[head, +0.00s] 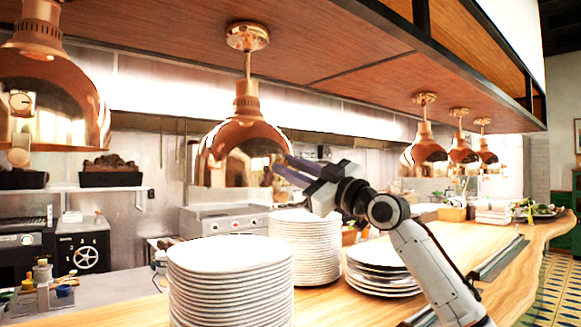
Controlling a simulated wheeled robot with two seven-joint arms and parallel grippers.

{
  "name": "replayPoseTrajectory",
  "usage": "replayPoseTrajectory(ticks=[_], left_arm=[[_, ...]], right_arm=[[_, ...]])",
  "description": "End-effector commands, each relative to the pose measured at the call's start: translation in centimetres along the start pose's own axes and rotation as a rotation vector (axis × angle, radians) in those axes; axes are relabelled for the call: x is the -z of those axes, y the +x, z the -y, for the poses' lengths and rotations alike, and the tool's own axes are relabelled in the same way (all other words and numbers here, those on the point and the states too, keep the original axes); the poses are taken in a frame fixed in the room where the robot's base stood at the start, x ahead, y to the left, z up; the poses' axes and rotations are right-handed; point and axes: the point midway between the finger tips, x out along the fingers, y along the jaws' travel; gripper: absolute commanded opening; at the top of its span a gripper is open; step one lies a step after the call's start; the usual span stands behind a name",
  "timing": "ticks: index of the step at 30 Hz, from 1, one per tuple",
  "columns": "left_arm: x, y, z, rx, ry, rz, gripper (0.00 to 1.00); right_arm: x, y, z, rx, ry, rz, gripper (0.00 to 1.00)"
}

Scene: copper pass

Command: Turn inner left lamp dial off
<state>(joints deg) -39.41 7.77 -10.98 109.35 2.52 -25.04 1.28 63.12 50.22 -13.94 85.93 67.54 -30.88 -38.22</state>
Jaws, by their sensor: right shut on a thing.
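The inner left lamp (240,140) is a copper dome hanging on a brass stem from the wooden canopy. My right gripper (284,168) is at the lower right edge of this lamp, with its fingers pointing left. Its fingers are shut on the lamp's dial, which is mostly hidden behind them. The dial's setting cannot be read. My left gripper is out of view.
Another copper lamp (55,85) hangs at the far left, with several smaller lamps (424,152) at the right. Stacks of white plates (230,285) stand on the wooden counter (515,275) below my right arm. The wooden canopy (330,40) is overhead.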

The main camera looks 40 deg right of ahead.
Motion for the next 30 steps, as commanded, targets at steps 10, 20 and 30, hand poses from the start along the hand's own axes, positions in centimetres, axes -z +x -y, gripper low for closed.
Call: replayPoseTrajectory(ticks=[10, 20, 30], left_arm=[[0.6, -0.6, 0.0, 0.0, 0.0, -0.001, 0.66], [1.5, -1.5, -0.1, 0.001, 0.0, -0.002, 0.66], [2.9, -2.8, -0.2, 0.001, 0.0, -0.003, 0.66]], right_arm=[[0.2, 0.1, 0.4, -0.116, 0.308, 0.006, 0.0], [0.5, 0.2, 0.5, -0.228, 0.606, 0.016, 0.0], [0.7, 0.3, 0.6, -0.342, 0.903, 0.026, 0.0]])
